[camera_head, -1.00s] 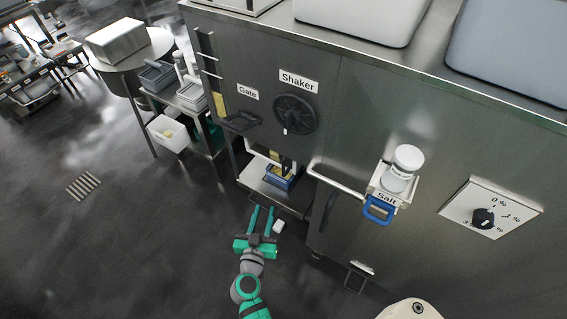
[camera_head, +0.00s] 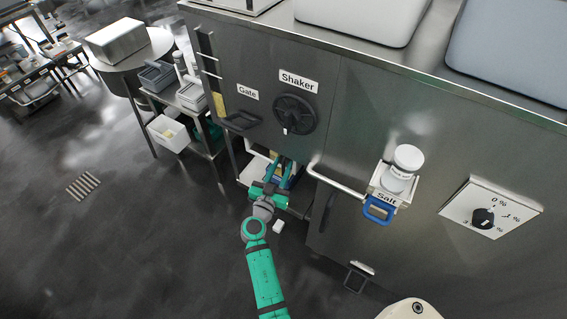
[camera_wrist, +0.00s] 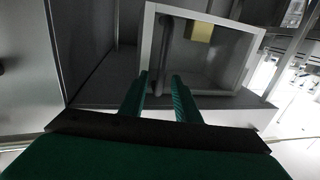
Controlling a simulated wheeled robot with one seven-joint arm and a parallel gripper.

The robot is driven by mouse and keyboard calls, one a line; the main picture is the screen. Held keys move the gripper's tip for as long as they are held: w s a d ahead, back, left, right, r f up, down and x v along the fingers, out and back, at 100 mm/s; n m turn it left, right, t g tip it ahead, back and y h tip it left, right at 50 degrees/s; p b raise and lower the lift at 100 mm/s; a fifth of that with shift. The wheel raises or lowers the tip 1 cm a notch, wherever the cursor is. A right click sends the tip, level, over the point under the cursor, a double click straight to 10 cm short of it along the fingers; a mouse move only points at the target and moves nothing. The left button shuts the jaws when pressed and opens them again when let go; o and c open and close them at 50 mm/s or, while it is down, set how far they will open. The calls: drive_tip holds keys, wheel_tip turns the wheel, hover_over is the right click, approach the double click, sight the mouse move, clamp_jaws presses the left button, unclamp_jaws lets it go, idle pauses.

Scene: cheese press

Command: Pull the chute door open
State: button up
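The chute door shows in the wrist view as a light-framed, see-through panel (camera_wrist: 218,68), and it looks closed. A grey upright bar handle (camera_wrist: 163,52) is near its left side. My gripper (camera_wrist: 161,75) has its two green fingers apart, with the lower part of the bar between the tips; whether they touch it I cannot tell. In the head view my gripper (camera_head: 281,166) reaches into the opening low under the machine's Gate and Shaker labels. There my gripper hides the door and its handle.
A blue item (camera_head: 296,176) sits in the opening, partly behind my gripper. A small white block (camera_head: 278,226) lies below.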

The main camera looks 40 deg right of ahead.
drive_tip(key=shift+x, duration=0.9)
clamp_jaws()
